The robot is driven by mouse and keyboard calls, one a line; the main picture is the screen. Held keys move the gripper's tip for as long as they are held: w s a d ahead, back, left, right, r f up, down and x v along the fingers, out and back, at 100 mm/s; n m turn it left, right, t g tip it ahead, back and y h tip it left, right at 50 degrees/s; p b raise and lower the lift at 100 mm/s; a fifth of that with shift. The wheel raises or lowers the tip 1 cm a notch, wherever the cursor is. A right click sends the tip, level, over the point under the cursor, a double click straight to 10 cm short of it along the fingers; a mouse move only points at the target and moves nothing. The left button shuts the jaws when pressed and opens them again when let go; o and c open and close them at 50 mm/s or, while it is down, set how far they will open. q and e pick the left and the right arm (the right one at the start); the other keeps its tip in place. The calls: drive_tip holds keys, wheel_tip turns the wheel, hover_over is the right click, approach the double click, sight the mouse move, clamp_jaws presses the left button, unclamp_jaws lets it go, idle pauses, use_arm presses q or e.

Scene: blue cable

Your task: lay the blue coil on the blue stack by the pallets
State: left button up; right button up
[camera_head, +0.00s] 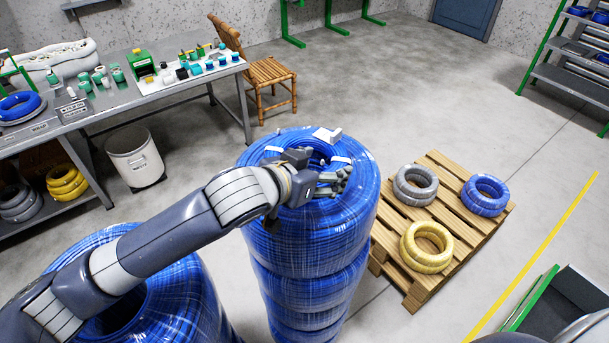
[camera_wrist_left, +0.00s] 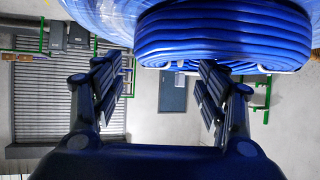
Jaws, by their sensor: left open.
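The tall blue stack (camera_head: 310,240) stands left of the wooden pallet (camera_head: 455,215), made of several wrapped coils. A blue coil (camera_head: 285,145) with white ties shows at its top; my gripper hides part of it, and I cannot tell exactly where coil and stack meet. My left gripper (camera_head: 338,183) is open at the top of the stack, over its near right side. In the left wrist view the blue coil (camera_wrist_left: 222,38) is close at the top, beyond the parted fingers (camera_wrist_left: 165,90), with shiny wrapped blue (camera_wrist_left: 95,14) beside it. No coil shows between the fingers.
Another blue stack (camera_head: 170,300) stands at the lower left, under my arm. Grey (camera_head: 415,185), blue (camera_head: 485,195) and yellow (camera_head: 427,247) coils lie on the pallet. A workbench (camera_head: 110,100), white bin (camera_head: 135,157) and chair (camera_head: 268,75) stand behind.

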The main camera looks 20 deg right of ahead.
use_arm(q)
drive_tip(key=b+v, duration=0.1)
drive_tip(key=v, duration=0.6)
drive_tip(key=shift+s+a+r, duration=0.1)
drive_tip(key=shift+s+a, duration=0.05)
drive_tip(key=shift+a, duration=0.1)
